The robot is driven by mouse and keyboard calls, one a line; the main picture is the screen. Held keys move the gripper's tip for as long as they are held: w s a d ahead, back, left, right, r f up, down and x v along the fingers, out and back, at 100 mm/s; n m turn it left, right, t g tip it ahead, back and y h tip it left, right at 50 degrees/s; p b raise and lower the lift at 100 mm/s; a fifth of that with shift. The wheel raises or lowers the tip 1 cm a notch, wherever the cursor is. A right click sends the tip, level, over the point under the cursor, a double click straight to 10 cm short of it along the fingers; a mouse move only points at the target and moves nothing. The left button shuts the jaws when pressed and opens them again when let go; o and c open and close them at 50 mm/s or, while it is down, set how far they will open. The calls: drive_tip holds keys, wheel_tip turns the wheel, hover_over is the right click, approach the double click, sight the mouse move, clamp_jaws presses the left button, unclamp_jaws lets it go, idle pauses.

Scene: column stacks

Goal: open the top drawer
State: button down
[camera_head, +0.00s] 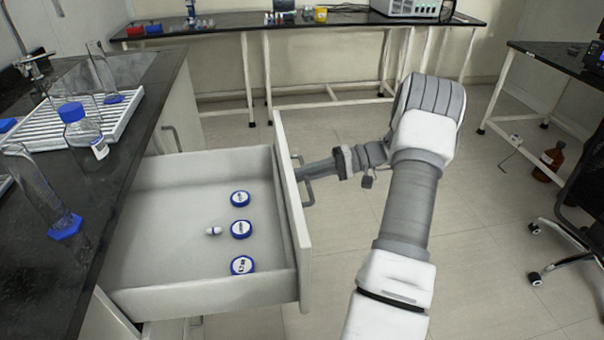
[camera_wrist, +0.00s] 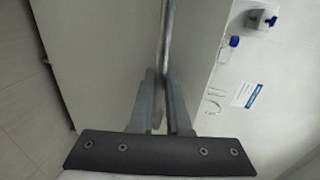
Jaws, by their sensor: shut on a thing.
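The top drawer (camera_head: 150,205) is pulled far out from under the dark counter, in the head view. Its white front panel (camera_head: 291,200) faces right. Blue-capped round lids (camera_head: 241,229) and a small white item (camera_head: 213,231) lie inside on its floor. A grey bar handle (camera_head: 307,189) is on the front panel. My gripper (camera_head: 302,175) is at the handle. In the wrist view, my two fingers (camera_wrist: 161,100) are closed together on the handle bar (camera_wrist: 167,35), close to the panel. The fingertips are partly hidden in the head view.
The dark counter (camera_head: 120,165) at left holds a blue-capped bottle (camera_head: 82,132), a white rack (camera_head: 75,125) and glass cylinders (camera_head: 42,195). An office chair (camera_head: 585,225) and a brown bottle (camera_head: 549,161) are at right. The floor (camera_head: 480,270) right of my arm is clear.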

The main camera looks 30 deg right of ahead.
drive_tip(key=c, duration=1.2)
unclamp_jaws()
drive_tip(key=shift+o, duration=0.2)
drive_tip(key=p+v, duration=0.2)
drive_tip(key=v, duration=1.5)
drive_tip(key=shift+d+p, duration=0.25)
drive_tip(key=shift+p, duration=0.1)
